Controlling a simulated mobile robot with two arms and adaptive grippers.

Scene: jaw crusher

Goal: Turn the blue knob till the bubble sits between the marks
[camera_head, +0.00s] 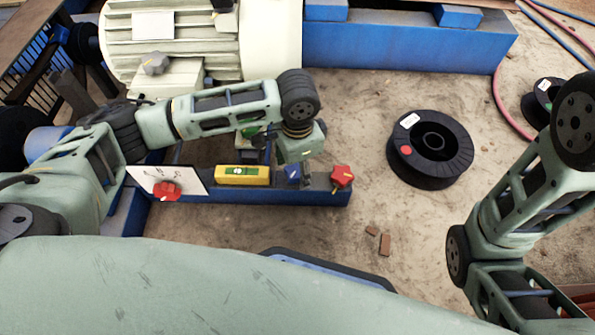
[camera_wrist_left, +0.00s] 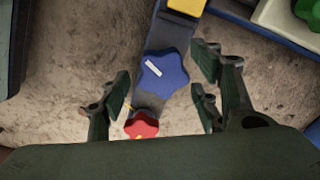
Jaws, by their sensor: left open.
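The blue knob (camera_head: 293,172) is on the blue beam, between a yellow level (camera_head: 255,176) and a red knob (camera_head: 342,176). In the left wrist view the star-shaped blue knob (camera_wrist_left: 168,78) has a white pointer strip. My left gripper (camera_wrist_left: 162,90) is open over it, with the fingers apart on either side and not touching it. In the head view my left gripper (camera_head: 302,155) is close above the blue knob. The level has a small green vial (camera_head: 237,171); its bubble and marks are too small to read. My right gripper is not in view.
Another red knob (camera_head: 166,190) sits by a white plate at the beam's left end. A green knob (camera_wrist_left: 308,10) is at the wrist view's top right. A black reel (camera_head: 430,148) lies right of the beam. Brick pieces (camera_head: 384,244) lie on open sandy ground.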

